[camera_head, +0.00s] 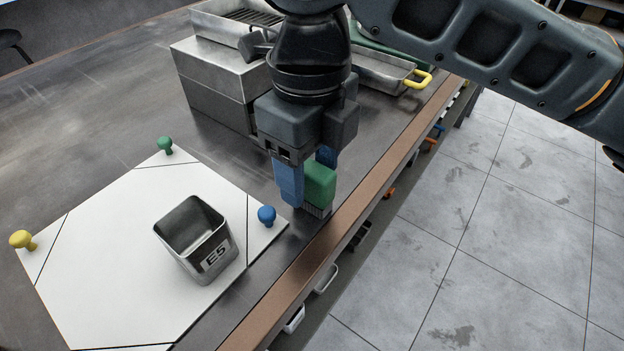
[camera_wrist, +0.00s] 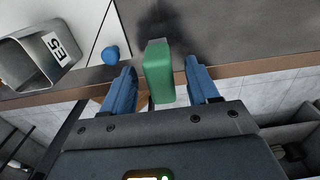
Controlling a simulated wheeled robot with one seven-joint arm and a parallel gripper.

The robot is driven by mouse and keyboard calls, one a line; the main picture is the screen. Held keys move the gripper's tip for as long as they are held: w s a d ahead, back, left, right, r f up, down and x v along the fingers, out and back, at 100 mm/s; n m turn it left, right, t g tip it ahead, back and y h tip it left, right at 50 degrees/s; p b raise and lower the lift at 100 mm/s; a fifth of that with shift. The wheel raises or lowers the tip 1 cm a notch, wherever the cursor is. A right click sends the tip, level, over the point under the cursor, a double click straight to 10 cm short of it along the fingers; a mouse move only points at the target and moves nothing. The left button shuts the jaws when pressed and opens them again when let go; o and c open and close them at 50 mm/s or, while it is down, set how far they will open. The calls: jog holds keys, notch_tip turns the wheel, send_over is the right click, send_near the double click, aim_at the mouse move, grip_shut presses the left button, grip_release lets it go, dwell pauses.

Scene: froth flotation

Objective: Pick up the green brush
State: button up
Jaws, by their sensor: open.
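The green brush (camera_head: 319,184) stands upright near the table's wooden front edge, with its dark bristles down on the tabletop. My gripper (camera_head: 307,180) is over it, pointing down, with its blue fingers low beside the green block. In the wrist view the green brush (camera_wrist: 159,72) lies between the two blue fingers of my gripper (camera_wrist: 160,82), with a gap showing on each side. The gripper is open. In the head view the near finger hides part of the brush's left side.
A metal container marked E5 (camera_head: 196,240) stands on a white board (camera_head: 100,270) with green, yellow and blue knobs (camera_head: 267,215). A metal box (camera_head: 215,85) and a tray with a yellow handle (camera_head: 385,75) stand behind. The wooden table edge (camera_head: 300,285) is close.

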aim_at(312, 188)
jog(key=shift+s+d+f, duration=0.1)
jog(key=shift+f, duration=1.65)
jog(key=c, duration=1)
